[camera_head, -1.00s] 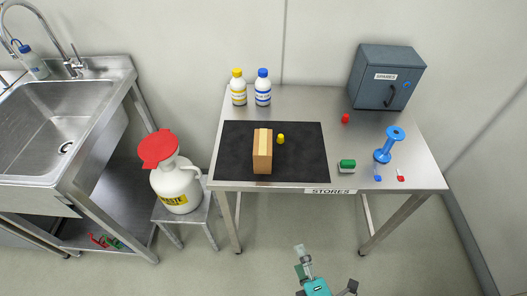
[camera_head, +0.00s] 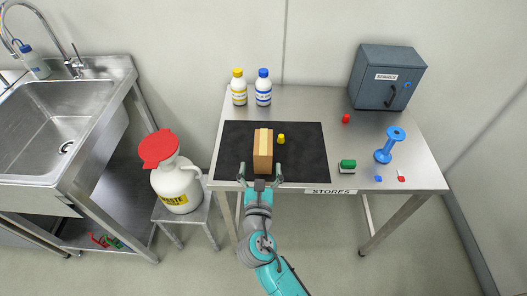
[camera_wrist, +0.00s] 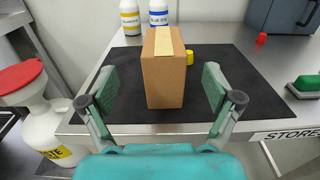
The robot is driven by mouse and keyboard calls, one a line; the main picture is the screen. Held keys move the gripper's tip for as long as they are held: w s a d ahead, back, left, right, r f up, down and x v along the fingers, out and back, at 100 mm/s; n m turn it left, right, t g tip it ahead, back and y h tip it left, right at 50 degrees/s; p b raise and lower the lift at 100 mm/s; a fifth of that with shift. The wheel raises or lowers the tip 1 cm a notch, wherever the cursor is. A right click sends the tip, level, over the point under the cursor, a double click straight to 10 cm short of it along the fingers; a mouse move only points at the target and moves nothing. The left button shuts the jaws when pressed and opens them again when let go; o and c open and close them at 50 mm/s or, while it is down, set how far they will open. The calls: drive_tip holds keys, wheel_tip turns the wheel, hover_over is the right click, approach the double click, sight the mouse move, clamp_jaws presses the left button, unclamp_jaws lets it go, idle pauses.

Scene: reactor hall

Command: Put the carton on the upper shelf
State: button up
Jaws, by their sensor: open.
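The carton (camera_head: 263,152) is a brown cardboard box with a pale tape strip on top. It stands upright on the black mat (camera_head: 304,167) on the steel table. My gripper (camera_head: 261,174) is at the table's front edge, just in front of the carton. In the wrist view the carton (camera_wrist: 164,76) stands centred ahead between the spread green-padded fingers of my gripper (camera_wrist: 160,90), with a gap on each side. The gripper is open and empty. No upper shelf is recognisable in either view.
A small yellow object (camera_head: 281,139) stands close to the carton's right. Two bottles (camera_head: 251,92) stand behind the mat. A grey SPARES cabinet (camera_head: 386,77), blue spool (camera_head: 390,145) and green block (camera_head: 347,166) are to the right. A waste jug (camera_head: 178,184) stands left of the table.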

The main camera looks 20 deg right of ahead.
sight(263, 142)
drive_tip(key=x, duration=1)
drive_tip(key=shift+w+d+f, duration=0.1)
drive_tip(key=shift+d, duration=0.2)
clamp_jaws()
wheel_tip(263, 142, up, 10)
drive_tip(key=shift+f, duration=0.1)
idle(0.6)
